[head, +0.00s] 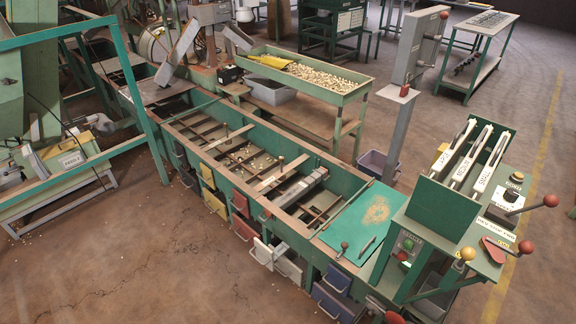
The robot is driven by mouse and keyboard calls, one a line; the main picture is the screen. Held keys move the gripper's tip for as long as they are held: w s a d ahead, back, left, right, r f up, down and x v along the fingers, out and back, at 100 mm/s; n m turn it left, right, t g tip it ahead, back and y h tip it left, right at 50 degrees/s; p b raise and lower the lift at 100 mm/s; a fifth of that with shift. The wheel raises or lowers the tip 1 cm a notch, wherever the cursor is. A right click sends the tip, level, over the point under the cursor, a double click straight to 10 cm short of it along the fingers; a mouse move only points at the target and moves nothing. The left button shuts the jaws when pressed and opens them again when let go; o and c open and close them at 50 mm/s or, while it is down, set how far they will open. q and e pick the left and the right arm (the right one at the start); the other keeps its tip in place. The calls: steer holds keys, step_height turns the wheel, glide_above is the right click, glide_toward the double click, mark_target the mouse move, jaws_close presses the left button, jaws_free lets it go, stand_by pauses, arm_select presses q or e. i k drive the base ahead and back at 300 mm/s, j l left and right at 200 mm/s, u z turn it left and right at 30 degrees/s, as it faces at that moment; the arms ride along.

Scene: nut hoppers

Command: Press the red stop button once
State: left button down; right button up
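Several red parts show in the head view, and I cannot tell for sure which is the stop button. Another small red part (402,255) shows on the front of the green control stand at the right. A red round part (394,317) shows at the bottom edge, partly cut off. Neither of my grippers is in view.
The control stand (440,208) carries levers with red knobs (550,200) (525,247) and a yellow knob (467,253). The hopper bench (355,185) fills the middle. A sorting tray (350,96) stands behind it. Brown floor (130,255) is open at the front left.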

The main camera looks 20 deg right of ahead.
mark_target(402, 257)
steer(key=i, duration=0.1)
steer(key=i+z, duration=0.1)
steer(key=z, duration=0.25)
steer(key=i+j+z, duration=0.1)
steer(key=z, duration=0.25)
steer(key=j+z, duration=0.1)
steer(key=z, duration=1.25)
steer(key=i+j, duration=0.05)
